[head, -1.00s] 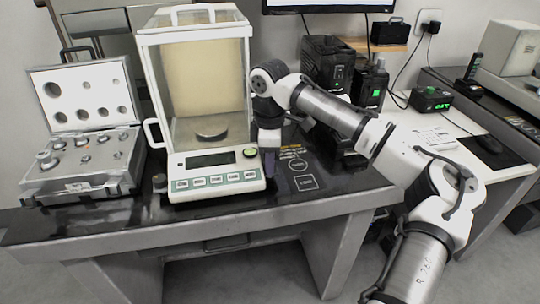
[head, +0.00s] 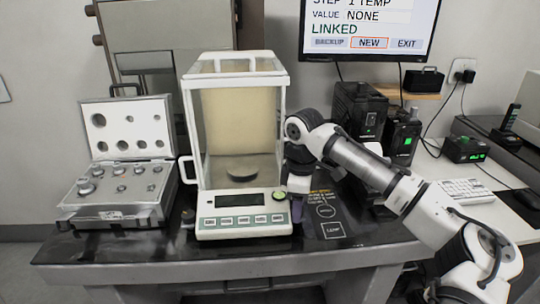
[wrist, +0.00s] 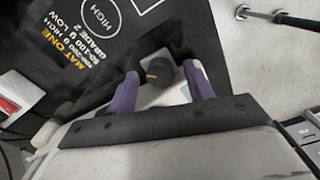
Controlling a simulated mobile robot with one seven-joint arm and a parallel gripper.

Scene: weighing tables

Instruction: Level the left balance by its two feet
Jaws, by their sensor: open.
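The left balance (head: 238,140) is a white draft-shield balance standing on the dark table in the head view. A small green round level (head: 279,196) sits at the right of its front panel, but its bubble is too small to read. One foot (head: 188,217) shows as a dark knob at its front left. My gripper (head: 296,208) points down beside the front right corner. In the wrist view, its purple fingers (wrist: 162,88) are open on either side of a dark knob with a yellow mark (wrist: 160,70), apparently the right foot. Finger contact cannot be told.
An open weight case (head: 120,205) stands left of the balance. A printed black mat (head: 328,212) lies right of my gripper. Black devices (head: 358,112) stand behind my arm, under a monitor (head: 370,30) reading "LINKED". A keyboard (head: 468,190) lies on the right table.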

